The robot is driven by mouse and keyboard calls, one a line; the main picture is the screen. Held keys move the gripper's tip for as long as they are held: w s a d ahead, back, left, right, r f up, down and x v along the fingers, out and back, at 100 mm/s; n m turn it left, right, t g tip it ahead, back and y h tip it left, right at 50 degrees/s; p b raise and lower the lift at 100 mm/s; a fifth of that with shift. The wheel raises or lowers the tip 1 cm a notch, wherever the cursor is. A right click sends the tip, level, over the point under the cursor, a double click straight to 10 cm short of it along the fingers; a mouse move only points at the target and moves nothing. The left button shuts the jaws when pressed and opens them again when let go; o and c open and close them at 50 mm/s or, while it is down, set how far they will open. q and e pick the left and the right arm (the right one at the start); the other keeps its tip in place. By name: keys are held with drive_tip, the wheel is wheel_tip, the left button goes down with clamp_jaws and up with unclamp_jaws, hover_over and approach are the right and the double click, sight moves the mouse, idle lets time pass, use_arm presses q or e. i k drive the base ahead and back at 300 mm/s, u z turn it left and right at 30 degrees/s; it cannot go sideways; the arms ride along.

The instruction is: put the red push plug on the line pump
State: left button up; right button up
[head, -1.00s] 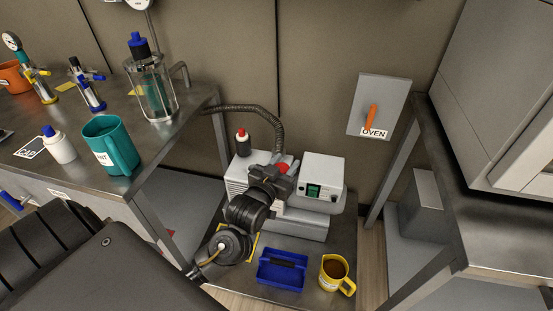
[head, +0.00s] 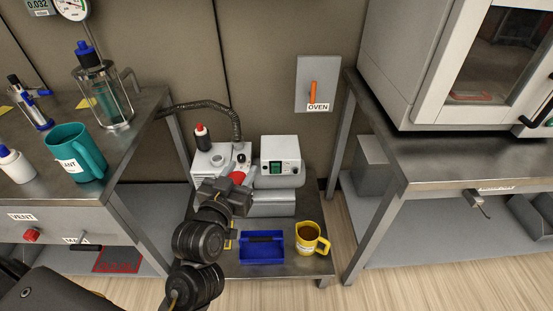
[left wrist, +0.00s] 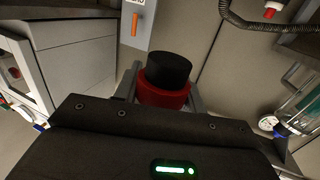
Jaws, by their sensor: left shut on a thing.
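The red push plug is a red cylinder with a black end in the left wrist view (left wrist: 165,90), between my fingers. Only a bit of its red shows in the head view (head: 238,177). My left gripper (head: 232,188) is shut on it, in front of the line pump (head: 270,204). The pump is a white and grey unit on the low table, with a control box and green switch (head: 277,167) on its right. Its left top part has dark round openings and the ribbed hose near it. The plug appears apart from the pump, though the gripper hides part of it. My right gripper is not in view.
A blue tray (head: 262,250) and a yellow mug (head: 308,240) are in front. The ribbed hose (head: 205,107) comes from the left bench. An oven switch (head: 317,85) is on the wall.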

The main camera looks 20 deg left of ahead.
sight(281, 151)
drive_tip(key=z, duration=0.05)
drive_tip(key=k, duration=0.1)
drive_tip(key=z, duration=2.85)
drive_tip(key=k, duration=1)
drive_tip(key=u, duration=1.65)
drive_tip(key=i, duration=0.5)
drive_tip(key=u, duration=0.1)
